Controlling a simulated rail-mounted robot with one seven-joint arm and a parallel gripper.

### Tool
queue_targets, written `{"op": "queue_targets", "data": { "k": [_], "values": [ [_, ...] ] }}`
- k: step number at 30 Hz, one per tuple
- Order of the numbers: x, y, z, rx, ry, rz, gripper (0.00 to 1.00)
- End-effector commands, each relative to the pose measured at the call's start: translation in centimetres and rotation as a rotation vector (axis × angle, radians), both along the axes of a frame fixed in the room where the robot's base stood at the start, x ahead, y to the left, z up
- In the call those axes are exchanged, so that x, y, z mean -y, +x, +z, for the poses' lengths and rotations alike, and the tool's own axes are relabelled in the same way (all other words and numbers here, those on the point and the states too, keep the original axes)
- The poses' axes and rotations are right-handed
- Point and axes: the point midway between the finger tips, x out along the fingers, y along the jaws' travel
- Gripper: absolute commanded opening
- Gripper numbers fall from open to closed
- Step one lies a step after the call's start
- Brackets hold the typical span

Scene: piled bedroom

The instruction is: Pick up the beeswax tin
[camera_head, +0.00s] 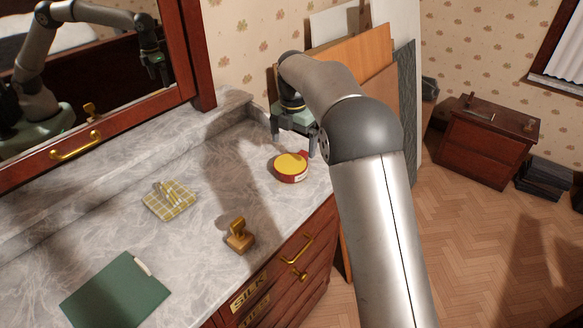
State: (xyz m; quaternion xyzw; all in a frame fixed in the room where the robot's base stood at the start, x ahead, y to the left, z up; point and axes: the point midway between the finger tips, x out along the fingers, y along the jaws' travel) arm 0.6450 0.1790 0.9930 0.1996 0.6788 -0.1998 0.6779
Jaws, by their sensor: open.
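A round tin (291,168) with a yellow lid and red side, which looks like the beeswax tin, sits on the grey marble dresser top near its right edge. Its label is too small to read. My gripper (293,146) points down with its fingers apart and nothing seen between them. In the picture it is just above and behind the tin, and a fingertip comes close to the lid's far edge. I cannot tell the exact height gap. My arm covers the area to the right.
A brass-coloured stamp-like object (239,237), a yellow checked cloth (169,200) with a small item on it, and a green folder (116,293) lie on the dresser top (205,265). A mirror (80,75) stands at the back left. Boards (352,48) lean behind my arm.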

Motion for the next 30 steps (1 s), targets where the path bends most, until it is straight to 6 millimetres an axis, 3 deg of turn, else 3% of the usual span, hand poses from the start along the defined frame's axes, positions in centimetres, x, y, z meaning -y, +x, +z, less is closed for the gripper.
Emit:
{"op": "queue_targets", "data": {
  "k": [3,11,18,28,30],
  "values": [
    [0.0,0.0,-1.7,-0.001,-0.001,-0.001,1.0],
    [-0.2,-0.1,-3.6,-0.002,-0.001,-0.001,1.0],
    [-0.5,-0.1,-7.1,-0.002,-0.001,-0.001,1.0],
    [-0.5,-0.1,-8.0,0.001,0.0,-0.002,1.0],
    [-0.5,-0.1,-8.0,0.001,0.0,-0.002,0.83]
  ]
}}
